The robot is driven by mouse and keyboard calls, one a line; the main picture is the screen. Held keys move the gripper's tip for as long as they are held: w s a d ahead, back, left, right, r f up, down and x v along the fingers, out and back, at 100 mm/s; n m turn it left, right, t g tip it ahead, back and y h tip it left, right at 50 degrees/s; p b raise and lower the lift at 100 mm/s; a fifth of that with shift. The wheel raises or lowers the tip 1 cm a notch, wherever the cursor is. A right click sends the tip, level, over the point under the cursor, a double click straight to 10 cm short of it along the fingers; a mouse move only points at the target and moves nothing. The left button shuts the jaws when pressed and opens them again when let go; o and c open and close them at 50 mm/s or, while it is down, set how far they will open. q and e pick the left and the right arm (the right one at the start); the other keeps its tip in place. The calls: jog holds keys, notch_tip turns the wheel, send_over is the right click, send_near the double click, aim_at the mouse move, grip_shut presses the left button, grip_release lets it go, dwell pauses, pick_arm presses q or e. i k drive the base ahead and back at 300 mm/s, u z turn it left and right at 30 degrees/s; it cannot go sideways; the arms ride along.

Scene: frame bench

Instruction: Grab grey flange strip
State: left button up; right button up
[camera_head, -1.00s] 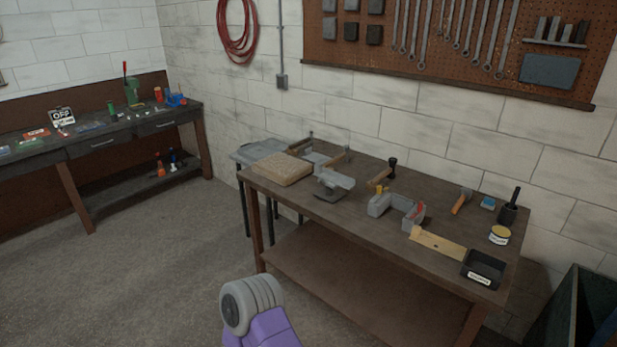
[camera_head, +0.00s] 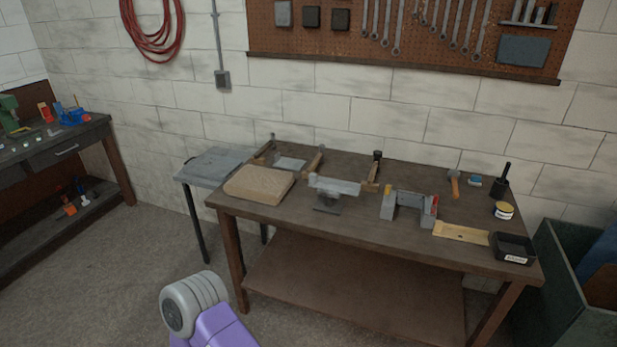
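A light grey strip (camera_head: 333,185), which looks like the grey flange strip, lies across a small dark stand (camera_head: 327,208) near the front middle of the brown workbench (camera_head: 360,222). A flat grey plate (camera_head: 289,164) lies behind it to the left, between wooden-handled tools. A grey U-shaped block (camera_head: 408,201) with red and yellow bits stands to its right. One of my arm links, purple and grey, shows at the bottom, well short of the bench. Neither gripper is in view.
A tan block (camera_head: 258,184) sits at the bench's left end. A grey side table (camera_head: 210,167) stands left, a green bin (camera_head: 575,290) right. Floor in front is open.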

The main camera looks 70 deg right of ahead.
aim_at(344, 187)
jog(key=z, duration=0.55)
jog(key=i, duration=1.6)
jog(key=z, duration=1.1)
